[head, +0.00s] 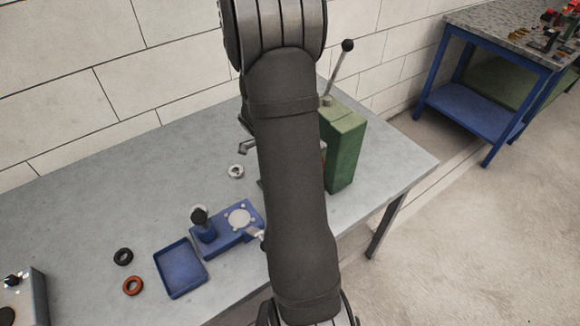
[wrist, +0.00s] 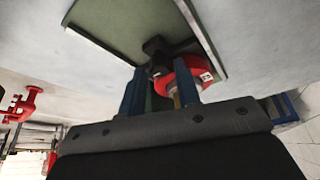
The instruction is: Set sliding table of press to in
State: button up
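The green press (head: 343,148) stands on the grey table, with a lever (head: 338,72) ending in a black knob. My arm hides its left side in the head view, and I cannot make out the sliding table there. In the wrist view, a green panel with a pale rim (wrist: 125,28) is above my gripper (wrist: 160,82). The two blue fingers are apart, with a gap between them. A red round part (wrist: 186,75) and a black piece (wrist: 157,50) show at and beyond the fingertips. I cannot tell whether the fingers touch them.
A blue fixture (head: 226,240) with a black knob stands front centre, beside an empty blue tray (head: 180,268). A black ring (head: 123,256), an orange ring (head: 132,286) and a metal ring (head: 236,171) lie on the table (head: 90,215). A blue bench (head: 470,105) stands back right.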

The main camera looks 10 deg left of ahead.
jog(key=shift+d+f, duration=0.15)
jog(key=shift+f, duration=0.15)
grip_shut()
jog(key=shift+w+d+r, duration=0.1)
jog(key=shift+w+d, duration=1.55)
jog(key=shift+w, duration=0.05)
grip_release()
jog(key=v, duration=1.7)
jog(key=shift+s+a, duration=0.2)
jog(key=shift+a, duration=0.05)
